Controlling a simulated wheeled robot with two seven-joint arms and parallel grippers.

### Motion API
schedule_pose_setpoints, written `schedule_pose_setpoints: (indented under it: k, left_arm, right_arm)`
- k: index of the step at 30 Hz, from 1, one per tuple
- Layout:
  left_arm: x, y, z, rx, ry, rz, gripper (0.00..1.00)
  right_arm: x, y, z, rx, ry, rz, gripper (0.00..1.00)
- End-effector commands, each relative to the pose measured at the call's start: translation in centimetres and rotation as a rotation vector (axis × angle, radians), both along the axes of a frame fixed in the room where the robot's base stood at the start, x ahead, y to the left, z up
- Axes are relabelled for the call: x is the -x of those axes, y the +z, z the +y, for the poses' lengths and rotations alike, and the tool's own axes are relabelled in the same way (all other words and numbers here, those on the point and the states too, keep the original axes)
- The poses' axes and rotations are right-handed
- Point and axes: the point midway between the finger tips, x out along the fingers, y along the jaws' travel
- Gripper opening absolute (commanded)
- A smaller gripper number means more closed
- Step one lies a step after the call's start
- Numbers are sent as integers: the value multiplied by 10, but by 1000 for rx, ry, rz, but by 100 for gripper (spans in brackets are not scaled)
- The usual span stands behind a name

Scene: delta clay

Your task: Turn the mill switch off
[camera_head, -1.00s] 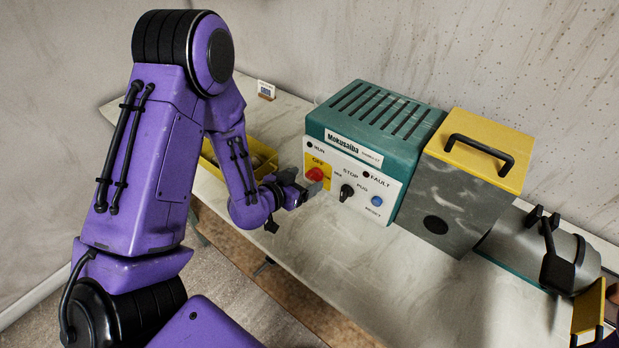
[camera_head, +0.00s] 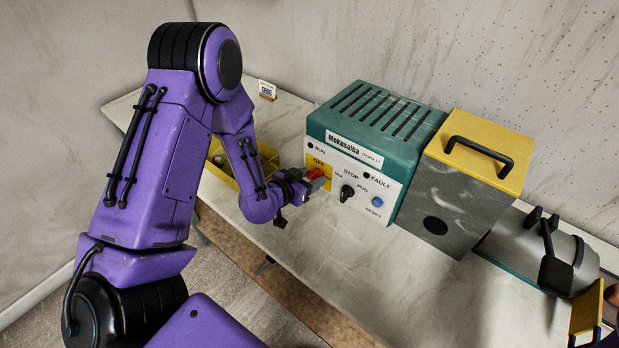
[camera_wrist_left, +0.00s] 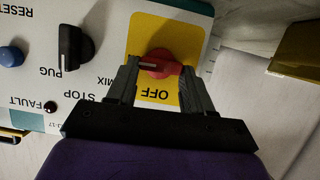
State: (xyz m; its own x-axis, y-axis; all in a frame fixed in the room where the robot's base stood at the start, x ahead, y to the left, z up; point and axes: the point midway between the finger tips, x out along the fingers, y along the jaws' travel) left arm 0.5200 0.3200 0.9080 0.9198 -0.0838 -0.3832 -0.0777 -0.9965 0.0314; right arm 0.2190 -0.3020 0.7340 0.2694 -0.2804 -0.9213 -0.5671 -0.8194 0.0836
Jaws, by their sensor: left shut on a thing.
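The mill's control box (camera_head: 375,135) is teal with a white front panel. Its red rotary switch (camera_head: 315,173) sits on a yellow plate marked OFF, at the panel's left. In the left wrist view, which is upside down, the red switch (camera_wrist_left: 160,64) lies crosswise between the fingers. Its white line points left, to the MIX side. My left gripper (camera_head: 308,183) is shut on the switch, and it also shows in the left wrist view (camera_wrist_left: 158,78). The fingers hide part of the yellow plate (camera_wrist_left: 165,30). My right gripper is not in view.
A black selector knob (camera_head: 347,192) and a blue reset button (camera_head: 377,202) are right of the switch. A grey housing with a yellow handled lid (camera_head: 485,150) adjoins the box. A yellow bin (camera_head: 221,164) stands behind my left arm. The table front (camera_head: 330,255) is clear.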

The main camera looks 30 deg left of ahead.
Motion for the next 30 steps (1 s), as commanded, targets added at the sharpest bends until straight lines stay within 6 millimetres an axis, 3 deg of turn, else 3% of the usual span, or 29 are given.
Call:
schedule_pose_setpoints:
  k: [8,30]
  left_arm:
    - [0,1,3,159,1,11,21]
    - [-1,-7,13,852,1,65,21]
  right_arm:
    - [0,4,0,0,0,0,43]
    - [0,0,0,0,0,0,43]
